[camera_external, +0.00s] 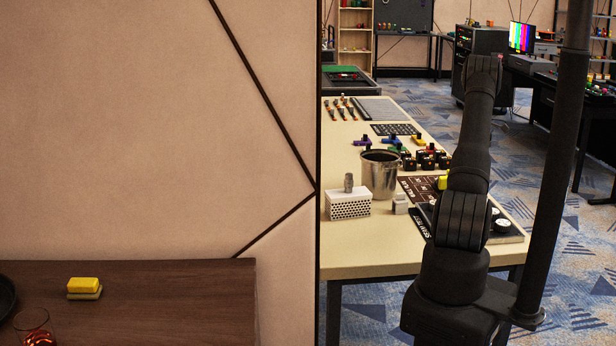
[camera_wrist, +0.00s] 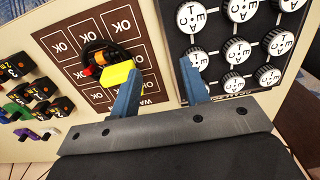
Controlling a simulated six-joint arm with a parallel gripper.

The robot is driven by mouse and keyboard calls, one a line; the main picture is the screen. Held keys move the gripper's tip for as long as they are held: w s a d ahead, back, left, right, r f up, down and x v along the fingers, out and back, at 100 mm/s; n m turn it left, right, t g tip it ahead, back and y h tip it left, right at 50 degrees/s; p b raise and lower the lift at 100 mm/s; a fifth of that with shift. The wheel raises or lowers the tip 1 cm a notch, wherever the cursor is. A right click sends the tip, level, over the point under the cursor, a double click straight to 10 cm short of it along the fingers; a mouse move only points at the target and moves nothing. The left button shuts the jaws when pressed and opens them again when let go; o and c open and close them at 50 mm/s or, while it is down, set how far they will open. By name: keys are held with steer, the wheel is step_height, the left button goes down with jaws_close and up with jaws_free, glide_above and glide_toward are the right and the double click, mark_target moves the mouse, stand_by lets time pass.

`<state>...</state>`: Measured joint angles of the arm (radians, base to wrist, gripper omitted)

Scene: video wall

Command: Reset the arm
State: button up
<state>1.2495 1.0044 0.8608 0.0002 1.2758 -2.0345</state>
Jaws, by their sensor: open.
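My gripper (camera_wrist: 160,68) shows in the wrist view with its two blue-grey fingers apart and nothing between them. It hangs over the gap between a brown board marked "OK" (camera_wrist: 62,46) and a black panel of white lettered knobs (camera_wrist: 209,42). A yellow and black object (camera_wrist: 116,76) lies on the brown board, just left of the left finger, which partly covers it. In the external view my arm reaches out over the table and hides the gripper; the yellow object (camera_external: 442,182) shows beside the arm.
The pale table (camera_external: 365,258) holds a metal pot (camera_external: 380,178), a white perforated box (camera_external: 349,206) and several coloured switch blocks (camera_external: 418,160). A dark vertical pole (camera_external: 562,150) stands right of my arm. A yellow sponge (camera_external: 83,285) lies on a brown cabinet at left.

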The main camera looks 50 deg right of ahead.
steer(key=w+a+f+m, duration=0.1)
steer(key=a+m, duration=0.7)
steer(key=a, duration=0.8)
steer(key=w+a+f+m, duration=0.2)
steer(key=a+m, duration=0.6)
steer(key=a, duration=0.8)
steer(key=shift+a+f+m, duration=0.15)
steer(key=shift+a+m, duration=0.25)
